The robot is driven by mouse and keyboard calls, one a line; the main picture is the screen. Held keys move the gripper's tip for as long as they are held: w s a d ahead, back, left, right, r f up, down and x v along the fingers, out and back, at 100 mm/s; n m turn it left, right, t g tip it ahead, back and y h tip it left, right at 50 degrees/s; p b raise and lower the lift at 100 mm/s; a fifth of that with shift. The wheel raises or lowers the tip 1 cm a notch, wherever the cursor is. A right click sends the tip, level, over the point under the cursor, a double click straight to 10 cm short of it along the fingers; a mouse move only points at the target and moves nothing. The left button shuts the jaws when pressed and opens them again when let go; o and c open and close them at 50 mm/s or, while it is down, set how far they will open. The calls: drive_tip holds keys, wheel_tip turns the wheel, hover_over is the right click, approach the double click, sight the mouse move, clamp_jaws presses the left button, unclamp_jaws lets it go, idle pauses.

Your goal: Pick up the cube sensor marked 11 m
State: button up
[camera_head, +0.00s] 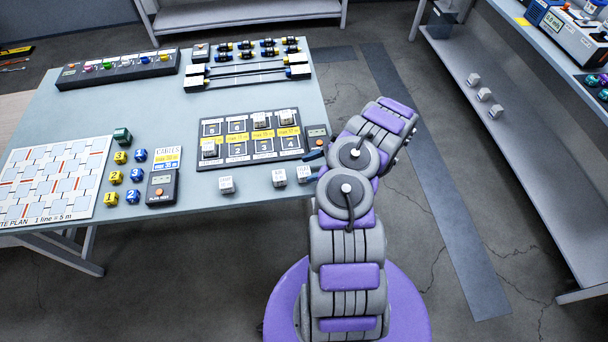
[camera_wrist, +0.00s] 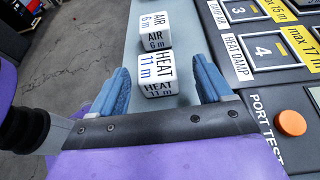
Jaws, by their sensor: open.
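The white cube sensor marked HEAT 11 m (camera_wrist: 157,76) sits on the table between my gripper's blue fingers in the wrist view. My gripper (camera_wrist: 160,78) is open, one finger on each side, and I cannot tell whether either finger touches the cube. In the head view the cube (camera_head: 304,172) is at the table's front edge, left of my gripper (camera_head: 312,165), which is partly hidden by my arm. A white cube marked AIR 6 m (camera_wrist: 154,31) stands just beyond it; it also shows in the head view (camera_head: 279,178).
A panel of numbered slots (camera_head: 237,160) holds several white cubes. A port test box with an orange button (camera_wrist: 290,122) is close on the right in the wrist view. Another white cube (camera_head: 227,184) stands farther left. A shelf (camera_head: 505,145) with three cubes is at right.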

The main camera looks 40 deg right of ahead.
sight(297, 174)
drive_tip(key=shift+s+b+x, duration=0.2)
drive_tip(key=shift+b+x, duration=0.35)
drive_tip(key=shift+x, duration=2.15)
drive_tip(key=c, duration=1.1)
